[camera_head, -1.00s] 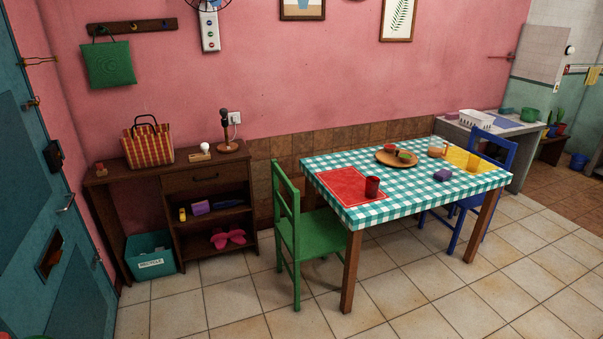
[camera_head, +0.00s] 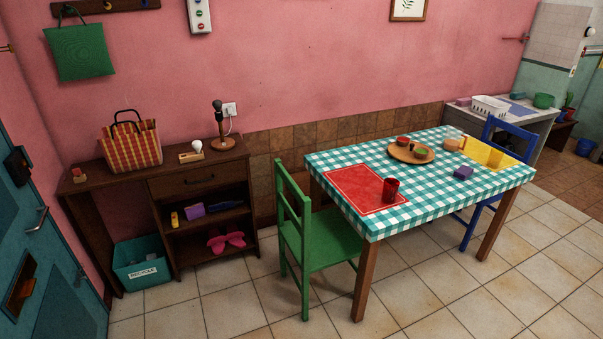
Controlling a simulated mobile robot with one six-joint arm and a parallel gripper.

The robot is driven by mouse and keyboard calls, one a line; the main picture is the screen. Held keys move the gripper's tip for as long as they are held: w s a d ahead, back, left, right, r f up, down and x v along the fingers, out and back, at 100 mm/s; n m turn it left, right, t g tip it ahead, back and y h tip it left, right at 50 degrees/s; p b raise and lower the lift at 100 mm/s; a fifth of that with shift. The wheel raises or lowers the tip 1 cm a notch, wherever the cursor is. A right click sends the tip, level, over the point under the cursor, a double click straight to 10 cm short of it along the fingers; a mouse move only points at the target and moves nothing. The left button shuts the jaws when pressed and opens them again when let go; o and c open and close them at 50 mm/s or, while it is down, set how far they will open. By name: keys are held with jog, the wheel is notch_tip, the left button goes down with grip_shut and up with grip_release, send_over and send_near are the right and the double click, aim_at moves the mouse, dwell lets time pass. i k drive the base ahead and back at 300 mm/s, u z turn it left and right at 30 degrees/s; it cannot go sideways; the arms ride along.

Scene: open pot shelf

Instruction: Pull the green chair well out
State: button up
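The green chair (camera_head: 330,238) stands at the left end of the table with the green and white checked cloth (camera_head: 408,215). Its backrest is on the left, and its seat reaches partly under the table's left end. The front table leg stands close to the seat's right side. My gripper is not in this view.
A dark wooden shelf desk (camera_head: 199,184) stands along the wall left of the chair, with a teal recycle bin (camera_head: 141,264) below. A blue chair (camera_head: 493,135) is at the table's far end. Tiled floor is open in front of the chair and desk.

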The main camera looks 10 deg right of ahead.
aim_at(322, 240)
jog(key=u, duration=0.45)
jog(key=i, duration=0.9)
jog(key=u, duration=0.6)
